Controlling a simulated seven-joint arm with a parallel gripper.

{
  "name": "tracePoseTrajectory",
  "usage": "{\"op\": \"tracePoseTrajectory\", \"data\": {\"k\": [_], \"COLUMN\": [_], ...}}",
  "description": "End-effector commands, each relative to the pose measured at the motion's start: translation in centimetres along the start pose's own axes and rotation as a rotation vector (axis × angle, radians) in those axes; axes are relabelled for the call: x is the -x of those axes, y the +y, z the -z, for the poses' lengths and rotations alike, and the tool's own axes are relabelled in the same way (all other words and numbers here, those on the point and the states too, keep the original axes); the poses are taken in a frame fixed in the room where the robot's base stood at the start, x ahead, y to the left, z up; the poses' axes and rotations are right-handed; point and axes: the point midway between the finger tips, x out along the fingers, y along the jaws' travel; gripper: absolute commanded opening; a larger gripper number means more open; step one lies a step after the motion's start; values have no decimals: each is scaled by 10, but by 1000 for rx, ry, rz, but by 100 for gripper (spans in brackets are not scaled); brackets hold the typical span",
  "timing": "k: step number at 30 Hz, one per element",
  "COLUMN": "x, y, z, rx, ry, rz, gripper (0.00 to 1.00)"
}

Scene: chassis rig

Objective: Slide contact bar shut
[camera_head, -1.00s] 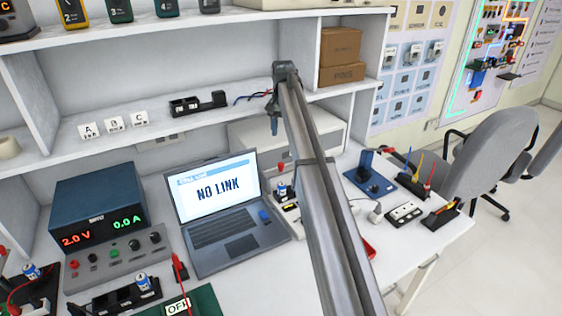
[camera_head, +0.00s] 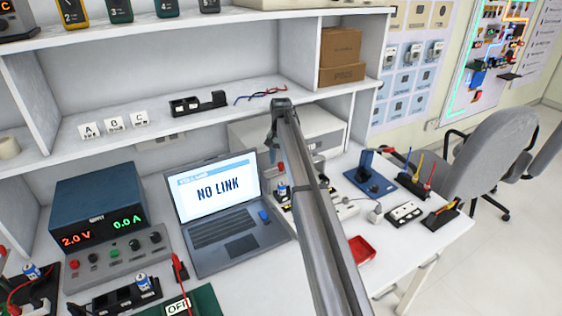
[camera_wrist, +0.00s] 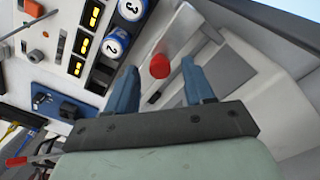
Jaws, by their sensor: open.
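A red knob (camera_wrist: 160,66) shows between my fingers in the wrist view, next to a black holder (camera_wrist: 104,72) with blue-and-white batteries (camera_wrist: 117,43) numbered 2 and 3. The knob looks like the contact bar's handle; the bar itself is not clearly visible. In the head view the red knob (camera_head: 281,167) stands above a battery (camera_head: 282,190), right of the laptop. My gripper (camera_wrist: 158,76) is open, its blue fingers apart on either side of the knob in the picture. I cannot tell whether they touch it. In the head view my gripper (camera_head: 273,142) hangs above the knob.
A laptop (camera_head: 215,210) reading "NO LINK" stands to the left. A blue device (camera_head: 371,178), a white block (camera_head: 405,213) and a red tray (camera_head: 361,250) are to the right. A shelf (camera_head: 200,120) runs behind. My arm hides part of the bench.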

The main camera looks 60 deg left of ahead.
Motion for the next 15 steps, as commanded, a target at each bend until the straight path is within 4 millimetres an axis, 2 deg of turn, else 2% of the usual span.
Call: {"op": "tracePoseTrajectory", "data": {"k": [4,14,15], "x": [-8,-10,-10], "y": [0,0,0], "z": [0,0,0], "rx": [0,0,0], "ry": [0,0,0], "rz": [0,0,0], "gripper": [52,52,49]}}
